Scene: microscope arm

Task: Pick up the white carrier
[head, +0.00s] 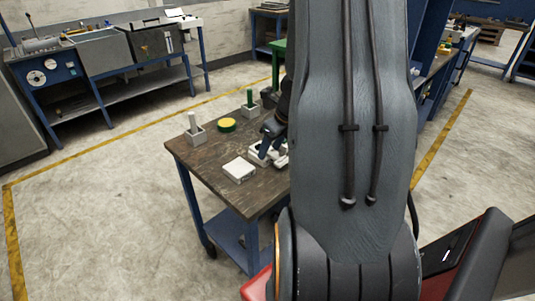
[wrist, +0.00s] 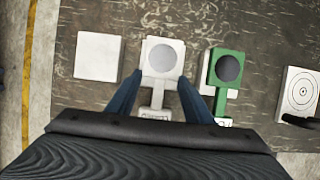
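The white carrier (wrist: 150,52) is a pale plate with a dark grey disc on it and a lettered handle (wrist: 155,112) toward me. In the wrist view, my gripper (wrist: 160,77) is open, with one blue finger on each side of the carrier and gaps beside the handle. I cannot tell whether the fingertips touch the plate. In the head view, my gripper (head: 268,142) is low over the table by white pieces (head: 256,154), partly hidden by my arm.
A green carrier (wrist: 216,77) with a grey disc lies close on the right, overlapping a white piece. A plain white block (wrist: 98,56) is on the left. A white plate with rings (wrist: 299,94) is far right. Posts (head: 194,130) and a yellow disc (head: 227,125) stand on the table (head: 205,165).

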